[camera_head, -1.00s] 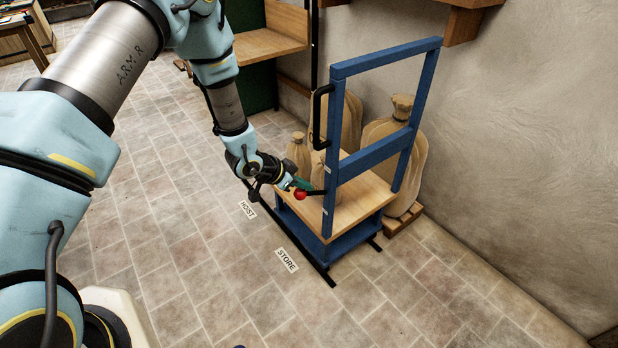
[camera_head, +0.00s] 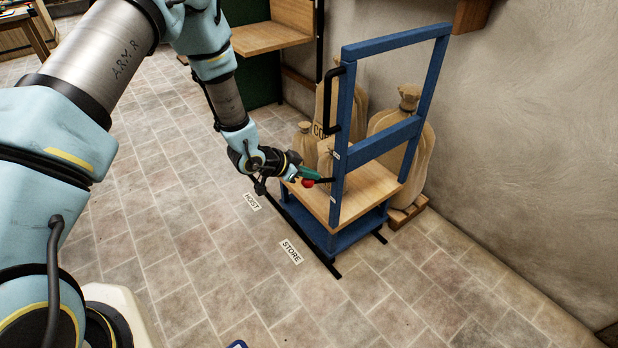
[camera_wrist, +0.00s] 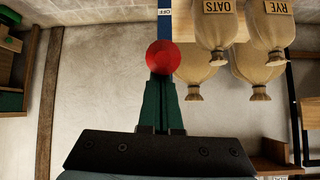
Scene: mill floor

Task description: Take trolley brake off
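The trolley (camera_head: 365,201) is a blue frame with a wooden deck, standing beside the wall. Its brake lever is a short dark bar with a red knob (camera_head: 308,183), by the near blue post. The red knob also shows in the wrist view (camera_wrist: 163,57), in front of my fingertips and beside a white "OFF" label (camera_wrist: 165,12) on a blue bar. My gripper (camera_head: 309,174) has green fingers drawn close together, and it appears shut on the lever at the knob. The knob hides the fingertips, so the exact contact is not visible.
Several tied sacks (camera_head: 405,145) stand behind the trolley, some labelled in the wrist view. Floor labels "HOIST" (camera_head: 252,201) and "STORE" (camera_head: 291,251) lie along a dark rail (camera_head: 310,248). A wooden shelf (camera_head: 262,38) stands at the back.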

